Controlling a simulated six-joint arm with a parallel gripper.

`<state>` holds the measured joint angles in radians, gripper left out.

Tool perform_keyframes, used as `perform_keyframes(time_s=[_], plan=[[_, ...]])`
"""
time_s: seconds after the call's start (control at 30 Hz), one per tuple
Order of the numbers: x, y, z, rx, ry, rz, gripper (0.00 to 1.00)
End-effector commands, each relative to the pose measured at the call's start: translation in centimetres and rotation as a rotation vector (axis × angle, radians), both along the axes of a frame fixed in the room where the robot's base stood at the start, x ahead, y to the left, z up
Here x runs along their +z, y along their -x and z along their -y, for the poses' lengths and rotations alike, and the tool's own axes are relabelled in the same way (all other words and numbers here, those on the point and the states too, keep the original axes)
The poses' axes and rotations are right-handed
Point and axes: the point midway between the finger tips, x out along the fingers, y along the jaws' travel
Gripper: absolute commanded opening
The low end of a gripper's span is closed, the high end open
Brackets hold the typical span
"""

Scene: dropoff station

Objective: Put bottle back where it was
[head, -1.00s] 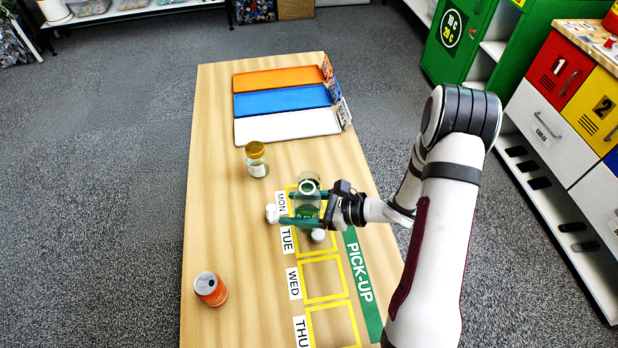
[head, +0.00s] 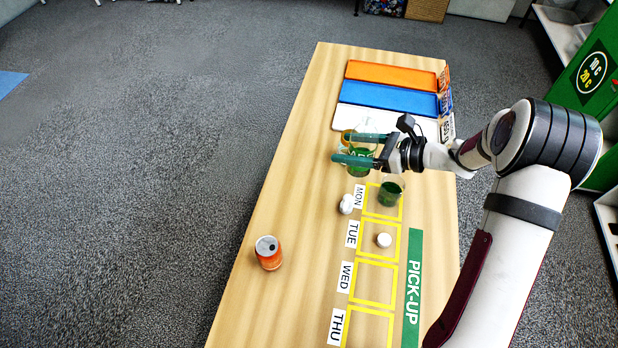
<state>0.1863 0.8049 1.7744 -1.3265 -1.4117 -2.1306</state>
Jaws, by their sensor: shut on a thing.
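My gripper (head: 338,149) is over the table beyond the MON square, its two green fingers pointing left. It is shut on a clear bottle with a green label (head: 361,159), whose pale top shows above the fingers. The fingers hide part of the bottle, and I cannot tell whether its base touches the table. A gold-lidded jar (head: 346,137) is mostly hidden behind the fingers and bottle. A dark green see-through container (head: 391,191) stands in the MON square (head: 368,215).
An orange can (head: 268,253) stands front left. White (head: 350,119), blue (head: 390,100) and orange (head: 390,74) trays lie at the far end. WED and THU are empty.

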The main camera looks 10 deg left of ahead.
Motion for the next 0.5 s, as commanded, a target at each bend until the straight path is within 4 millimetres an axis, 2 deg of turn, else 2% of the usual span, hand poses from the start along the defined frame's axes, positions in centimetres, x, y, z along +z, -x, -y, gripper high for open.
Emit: perform_keyframes(time_s=[0.17, 0.4, 0.5], plan=[[-1.9, -0.1, -3.1, 0.004, -0.001, -0.004, 0.0], [-5.2, -0.5, -8.6, 0.005, 0.0, -0.003, 0.0], [-6.2, -0.7, -10.3, 0.003, 0.0, -0.001, 0.0]])
